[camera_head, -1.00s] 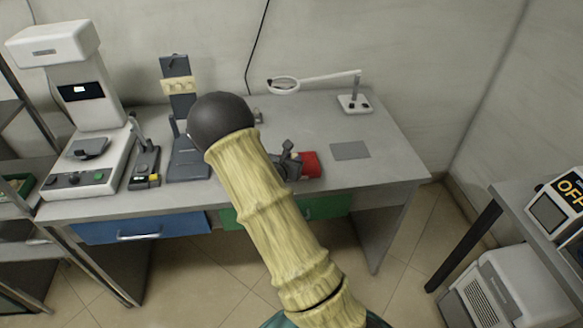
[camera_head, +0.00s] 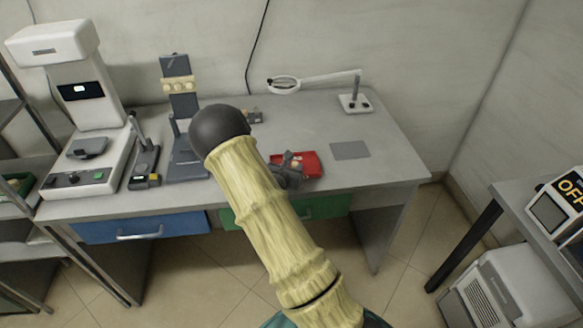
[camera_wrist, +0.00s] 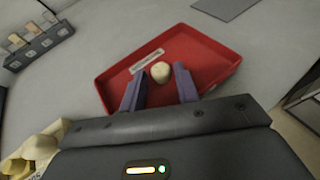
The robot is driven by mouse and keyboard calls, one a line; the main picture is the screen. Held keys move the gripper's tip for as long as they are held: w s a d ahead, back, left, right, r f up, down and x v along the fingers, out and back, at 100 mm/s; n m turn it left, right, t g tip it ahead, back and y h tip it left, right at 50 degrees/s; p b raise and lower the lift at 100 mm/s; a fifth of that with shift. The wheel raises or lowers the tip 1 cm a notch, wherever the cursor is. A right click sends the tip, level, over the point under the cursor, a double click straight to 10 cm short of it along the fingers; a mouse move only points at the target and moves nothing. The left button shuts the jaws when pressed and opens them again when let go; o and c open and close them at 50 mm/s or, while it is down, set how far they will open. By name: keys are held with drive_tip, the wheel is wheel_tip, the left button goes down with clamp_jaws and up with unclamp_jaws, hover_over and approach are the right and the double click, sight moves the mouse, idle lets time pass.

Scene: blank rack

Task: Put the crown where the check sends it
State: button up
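A small cream crown (camera_wrist: 160,73) sits in a red tray (camera_wrist: 212,52) with a white label strip in the wrist view. My gripper (camera_wrist: 159,70) is open, its two purple-grey fingers pointing into the tray. The crown shows between the fingertips with visible gaps on both sides; I cannot tell how high the tips are above the tray floor. In the head view, my gripper (camera_head: 290,168) is at the left part of the red tray (camera_head: 309,160) near the desk's front edge. The crown is too small or hidden there.
A grey rack with several tan blanks (camera_wrist: 38,44) is at upper left in the wrist view. On the desk are a white machine (camera_head: 95,105), a dark stand (camera_head: 182,90), a magnifier (camera_head: 284,85) and a grey pad (camera_head: 350,150). The desk between tray and magnifier is clear.

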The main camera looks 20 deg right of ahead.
drive_tip(key=shift+r, duration=0.1)
drive_tip(key=shift+s+a, duration=0.1)
drive_tip(key=v, duration=1.1)
drive_tip(key=shift+s+a+r, duration=0.2)
drive_tip(key=shift+s+r, duration=0.05)
